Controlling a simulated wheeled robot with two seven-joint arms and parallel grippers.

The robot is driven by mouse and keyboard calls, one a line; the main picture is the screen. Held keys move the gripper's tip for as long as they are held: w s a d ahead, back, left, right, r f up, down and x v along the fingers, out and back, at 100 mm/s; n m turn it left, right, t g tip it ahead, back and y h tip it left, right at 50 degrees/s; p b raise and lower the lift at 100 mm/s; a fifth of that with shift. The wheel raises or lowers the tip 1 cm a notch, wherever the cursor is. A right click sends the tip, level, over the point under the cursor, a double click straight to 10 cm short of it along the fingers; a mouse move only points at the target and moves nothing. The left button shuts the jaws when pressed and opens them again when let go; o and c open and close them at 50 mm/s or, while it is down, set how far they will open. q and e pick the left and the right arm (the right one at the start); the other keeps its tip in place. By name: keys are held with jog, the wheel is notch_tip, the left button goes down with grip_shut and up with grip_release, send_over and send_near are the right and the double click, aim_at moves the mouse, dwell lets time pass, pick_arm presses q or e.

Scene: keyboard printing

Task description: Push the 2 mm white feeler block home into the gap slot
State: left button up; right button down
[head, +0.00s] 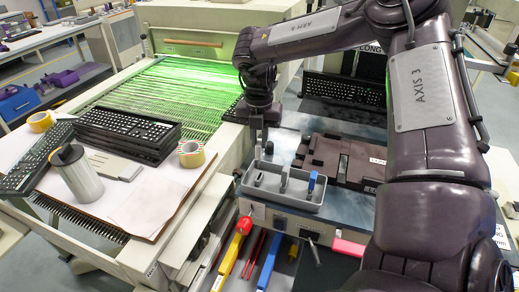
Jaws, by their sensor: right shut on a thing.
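My right gripper (259,138) comes down from the top right and points downward over the back left of a grey tray (290,201). It is shut on a small pale piece (258,152), which looks like the white feeler block; the fingers hide most of it. The tray has upright pieces in its compartments, one of them a blue block (312,181). A dark brown fixture (330,153) with slots and openings lies behind and to the right of the tray; I cannot tell which opening is the gap slot. The held piece is apart from the fixture. My left gripper is not in view.
A keyboard (344,88) stands behind the fixture. Coloured tools, including a yellow-handled one (232,254), hang below the tray.

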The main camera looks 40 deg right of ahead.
aim_at(259, 157)
jog(key=shift+f, duration=0.1)
notch_tip(259, 157, down, 7)
jog(key=b, duration=0.4)
jog(key=shift+r, duration=0.25)
